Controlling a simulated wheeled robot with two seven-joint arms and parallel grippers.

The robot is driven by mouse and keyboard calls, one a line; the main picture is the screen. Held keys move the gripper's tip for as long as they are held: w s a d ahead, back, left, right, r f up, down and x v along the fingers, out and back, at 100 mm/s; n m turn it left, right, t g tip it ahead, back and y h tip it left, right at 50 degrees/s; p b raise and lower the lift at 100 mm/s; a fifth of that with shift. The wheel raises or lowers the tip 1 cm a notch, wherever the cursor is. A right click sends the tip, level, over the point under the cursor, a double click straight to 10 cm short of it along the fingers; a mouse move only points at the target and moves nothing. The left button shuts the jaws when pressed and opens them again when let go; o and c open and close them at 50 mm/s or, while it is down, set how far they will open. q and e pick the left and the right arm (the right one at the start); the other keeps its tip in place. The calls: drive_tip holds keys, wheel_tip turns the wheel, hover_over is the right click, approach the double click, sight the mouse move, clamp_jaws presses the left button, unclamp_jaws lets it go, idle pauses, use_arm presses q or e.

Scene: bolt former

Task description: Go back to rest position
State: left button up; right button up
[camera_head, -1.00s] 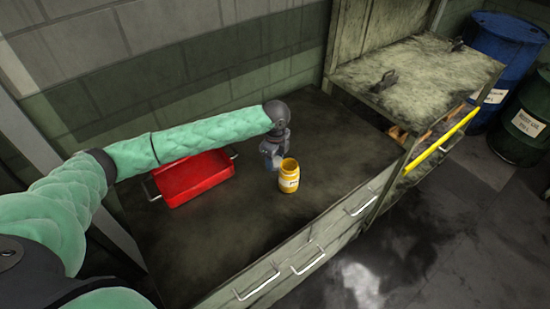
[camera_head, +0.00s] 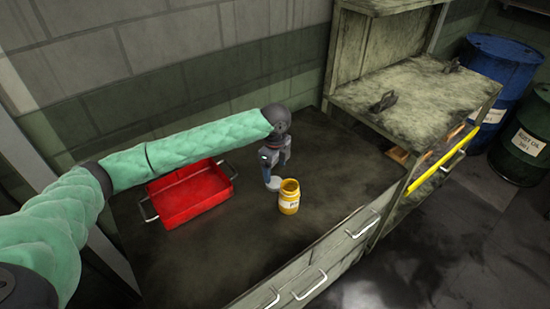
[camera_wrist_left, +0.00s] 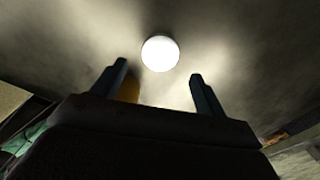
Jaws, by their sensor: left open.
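My left gripper (camera_head: 271,172) hangs over the dark workbench (camera_head: 230,255), at the end of the green-sleeved arm. Its two fingers are apart with nothing between them in the left wrist view (camera_wrist_left: 158,72). A white round lid (camera_head: 274,185) lies just below the fingertips, and it also shows as a bright disc beyond the fingers in the left wrist view (camera_wrist_left: 160,53). A yellow open-topped jar (camera_head: 289,199) with a pale label stands upright right beside the lid. In the left wrist view the jar (camera_wrist_left: 130,90) is mostly hidden behind the left finger. My right gripper is not in view.
A red tray (camera_head: 188,212) with metal handles sits on the bench left of the gripper. A raised worn cabinet (camera_head: 420,85) with a yellow bar (camera_head: 445,160) stands at the right. Blue (camera_head: 497,75) and green (camera_head: 524,135) drums stand beyond. A block wall rises behind.

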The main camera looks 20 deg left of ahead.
use_arm(q)
wheel_tip(320, 180, up, 6)
drive_tip(key=b, duration=0.1)
drive_tip(key=shift+r, duration=0.2)
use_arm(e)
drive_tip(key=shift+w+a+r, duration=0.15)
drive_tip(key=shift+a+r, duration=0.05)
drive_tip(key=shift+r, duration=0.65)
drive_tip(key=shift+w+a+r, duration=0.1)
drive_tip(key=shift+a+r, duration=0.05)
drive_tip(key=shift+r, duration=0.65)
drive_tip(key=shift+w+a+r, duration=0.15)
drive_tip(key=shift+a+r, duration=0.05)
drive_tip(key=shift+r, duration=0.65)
